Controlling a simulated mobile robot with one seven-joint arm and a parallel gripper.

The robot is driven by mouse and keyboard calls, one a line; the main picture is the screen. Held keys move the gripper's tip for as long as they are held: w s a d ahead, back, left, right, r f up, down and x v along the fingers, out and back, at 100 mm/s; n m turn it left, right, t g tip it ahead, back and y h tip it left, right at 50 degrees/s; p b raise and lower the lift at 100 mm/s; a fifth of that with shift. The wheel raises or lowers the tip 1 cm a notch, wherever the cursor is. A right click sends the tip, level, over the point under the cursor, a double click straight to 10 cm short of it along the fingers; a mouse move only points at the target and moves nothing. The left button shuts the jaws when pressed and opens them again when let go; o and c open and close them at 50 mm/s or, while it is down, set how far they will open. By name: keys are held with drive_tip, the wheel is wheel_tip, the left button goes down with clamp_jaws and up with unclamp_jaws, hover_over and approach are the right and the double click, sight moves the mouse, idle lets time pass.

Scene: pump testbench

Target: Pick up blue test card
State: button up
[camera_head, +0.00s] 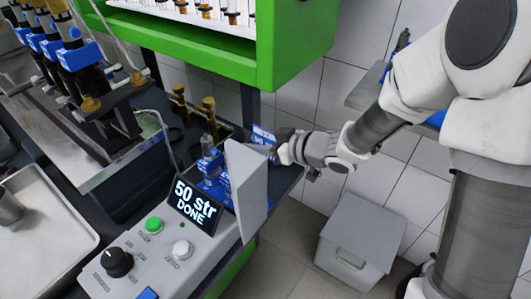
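A blue card with white markings (263,136) stands upright behind the top edge of a grey panel on the testbench. My gripper (281,149) reaches in from the right, with its fingertips right beside the card. The fingers are small and partly overlap the card, so I cannot tell if they touch it or how far they are apart. The lower part of the card is hidden by the grey panel and the gripper.
The grey upright panel (246,190) stands close in front of my gripper. A blue pump fixture (211,168) is left of it. The display (195,205) reads "50 str DONE". A green-framed cabinet (290,45) is overhead. A grey lidded bin (362,245) stands on the floor.

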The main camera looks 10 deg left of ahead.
clamp_jaws()
drive_tip(key=shift+r, duration=0.15)
